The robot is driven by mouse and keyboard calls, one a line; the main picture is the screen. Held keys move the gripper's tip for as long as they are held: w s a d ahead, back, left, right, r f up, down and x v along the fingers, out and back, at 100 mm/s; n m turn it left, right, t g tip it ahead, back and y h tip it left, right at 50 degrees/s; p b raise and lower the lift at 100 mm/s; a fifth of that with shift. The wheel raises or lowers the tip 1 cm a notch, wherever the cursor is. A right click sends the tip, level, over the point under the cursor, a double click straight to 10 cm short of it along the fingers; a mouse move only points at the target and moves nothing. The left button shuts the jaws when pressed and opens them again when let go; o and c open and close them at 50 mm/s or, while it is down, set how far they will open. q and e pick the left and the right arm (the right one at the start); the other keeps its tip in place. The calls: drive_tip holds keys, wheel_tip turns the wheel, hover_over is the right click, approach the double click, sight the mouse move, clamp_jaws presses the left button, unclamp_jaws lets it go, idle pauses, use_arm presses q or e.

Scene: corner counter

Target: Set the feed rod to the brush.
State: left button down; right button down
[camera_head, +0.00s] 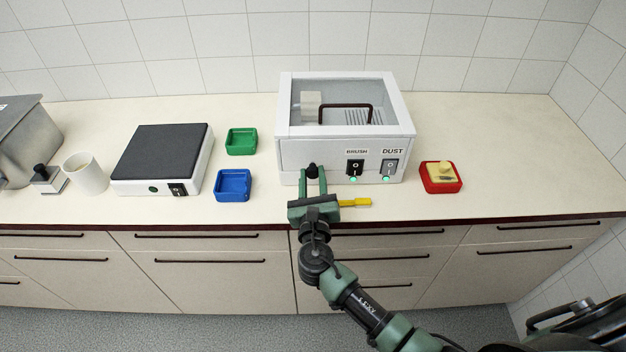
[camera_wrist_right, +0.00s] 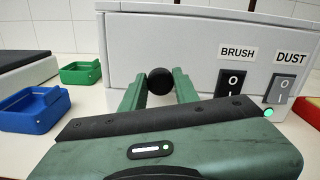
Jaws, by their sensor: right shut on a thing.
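The feed rod shows as a round black knob (camera_head: 312,170) low on the front of a white machine (camera_head: 300,153), left of its switches. In the right wrist view the knob (camera_wrist_right: 160,80) sits between the fingertips. My right gripper (camera_head: 313,173) reaches to the machine front and is shut on the knob. The rod behind the knob is hidden. A rocker switch labelled BRUSH (camera_head: 355,167) and one labelled DUST (camera_head: 390,167) are to its right, each with a green light below in the head view. My left gripper is not in view.
A yellow-handled tool (camera_head: 355,202) lies near the counter edge, partly hidden by my gripper. A red tray (camera_head: 441,188) holding a yellow piece stands right. Green (camera_head: 241,141) and blue (camera_head: 233,185) trays, a black-topped device (camera_head: 162,153) and a white cup (camera_head: 85,173) stand left.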

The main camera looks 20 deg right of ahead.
drive_tip(key=shift+w+d, duration=0.15)
drive_tip(key=shift+w, duration=0.25)
drive_tip(key=c, duration=1.2)
unclamp_jaws()
drive_tip(key=shift+r, duration=0.1)
drive_tip(key=shift+c, duration=0.2)
drive_tip(key=shift+o, duration=0.9)
drive_tip(key=shift+w, duration=0.15)
drive_tip(key=v, duration=0.3)
drive_tip(key=b+v, duration=0.1)
drive_tip(key=v, duration=0.3)
drive_tip(key=shift+f, duration=0.2)
drive_tip(key=shift+s+r+b, duration=0.1)
drive_tip(key=shift+s+b, duration=0.2)
drive_tip(key=shift+s, duration=0.15)
